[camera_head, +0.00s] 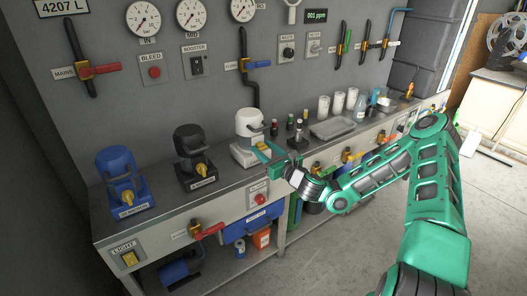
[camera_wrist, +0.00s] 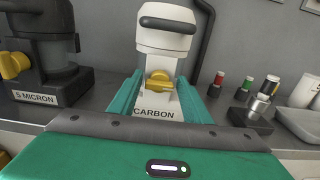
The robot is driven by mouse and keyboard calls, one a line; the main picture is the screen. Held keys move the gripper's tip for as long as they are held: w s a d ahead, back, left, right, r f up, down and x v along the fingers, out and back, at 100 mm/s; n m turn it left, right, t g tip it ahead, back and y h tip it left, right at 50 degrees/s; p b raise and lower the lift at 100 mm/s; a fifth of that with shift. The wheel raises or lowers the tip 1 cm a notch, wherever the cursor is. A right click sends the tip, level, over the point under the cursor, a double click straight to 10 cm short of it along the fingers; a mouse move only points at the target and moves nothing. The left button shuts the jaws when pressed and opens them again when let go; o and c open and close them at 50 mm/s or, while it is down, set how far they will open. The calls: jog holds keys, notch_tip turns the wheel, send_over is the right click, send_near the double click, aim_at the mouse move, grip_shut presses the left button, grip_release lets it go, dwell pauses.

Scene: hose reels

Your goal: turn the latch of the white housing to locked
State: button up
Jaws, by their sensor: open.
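The white housing (camera_head: 249,122) stands on the bench, the rightmost in a row of three housings. In the wrist view the white housing (camera_wrist: 166,38) is upright, with a dark handle across its upper part and a CARBON label (camera_wrist: 155,113) on its base. Its yellow latch (camera_wrist: 158,81) sits low on the front; its exact turn is hard to tell. My gripper (camera_head: 268,153) is in front of the housing. In the wrist view its two green fingers are apart, one on each side of the latch, with nothing held between them. Contact with the latch is not visible.
A black housing (camera_head: 193,154) labelled 5 MICRON and a blue housing (camera_head: 121,178) stand to the left. Small bottles (camera_wrist: 242,86), a metal-topped item (camera_wrist: 258,107) and a tray (camera_head: 332,128) lie to the right. A wall pipe (camera_wrist: 203,40) runs behind the housing.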

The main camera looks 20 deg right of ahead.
jog(key=shift+c, duration=0.6)
jog(key=c, duration=0.7)
jog(key=n, duration=0.9)
jog(key=shift+f, duration=0.15)
jog(key=n, duration=0.4)
jog(key=shift+n, duration=0.4)
jog(key=shift+f+n, duration=0.15)
jog(key=shift+n, duration=1.85)
